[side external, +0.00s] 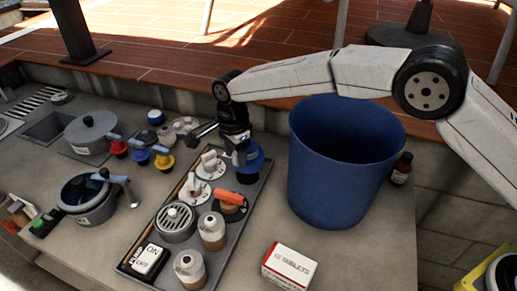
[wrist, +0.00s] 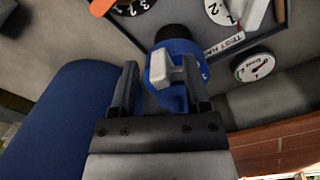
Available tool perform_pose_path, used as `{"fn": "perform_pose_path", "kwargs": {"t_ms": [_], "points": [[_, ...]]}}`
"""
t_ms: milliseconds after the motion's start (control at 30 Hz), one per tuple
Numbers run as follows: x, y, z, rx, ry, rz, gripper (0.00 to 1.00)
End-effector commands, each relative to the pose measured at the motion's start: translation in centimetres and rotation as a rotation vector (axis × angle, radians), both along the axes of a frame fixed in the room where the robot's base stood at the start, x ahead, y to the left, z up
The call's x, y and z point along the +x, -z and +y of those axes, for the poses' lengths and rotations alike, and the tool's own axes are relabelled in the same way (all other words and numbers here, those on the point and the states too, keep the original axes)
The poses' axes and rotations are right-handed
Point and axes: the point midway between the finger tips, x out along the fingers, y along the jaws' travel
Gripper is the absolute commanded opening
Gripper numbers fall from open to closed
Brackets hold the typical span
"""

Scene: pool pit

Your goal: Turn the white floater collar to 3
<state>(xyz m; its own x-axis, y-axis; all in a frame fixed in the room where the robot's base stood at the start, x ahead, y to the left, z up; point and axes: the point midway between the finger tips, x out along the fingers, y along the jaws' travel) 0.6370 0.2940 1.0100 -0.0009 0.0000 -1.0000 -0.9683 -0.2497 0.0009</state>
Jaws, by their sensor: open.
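My gripper (wrist: 160,80) is open, its two fingers on either side of a blue round fitting (wrist: 178,48) with a pale block-like tab (wrist: 170,72) and small white marks; contact cannot be told. In the side view my gripper (side external: 238,153) is over this blue fitting (side external: 250,172) at the tray's far right end. Two white round dials with white upright handles stand beside it, one nearer (side external: 192,190) and one farther (side external: 209,163). Two white-topped jars (side external: 212,224) (side external: 188,264) stand at the near end. I cannot tell which of these white parts is the floater collar.
The grey tray (side external: 138,252) also holds an orange-handled black dial (side external: 231,203), a grille-topped pot (side external: 176,222) and an ON/OFF switch (side external: 150,260). A tall blue bucket (side external: 335,170) stands close right of my gripper. A tablets box (side external: 288,266) lies in front; lidded pots stand left.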

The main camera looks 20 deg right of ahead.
Motion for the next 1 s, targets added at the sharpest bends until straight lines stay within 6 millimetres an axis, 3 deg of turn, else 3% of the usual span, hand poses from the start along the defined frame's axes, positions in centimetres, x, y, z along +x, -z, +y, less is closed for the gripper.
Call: {"fn": "perform_pose_path", "kwargs": {"t_ms": [267, 600, 1000], "points": [[0.1, -2.3, 0.0, 0.002, 0.000, -0.003, 0.60], [0.0, -6.5, 0.1, 0.001, 0.000, -0.002, 0.60], [0.0, -7.7, 0.0, 0.001, 0.000, 0.000, 0.60]]}}
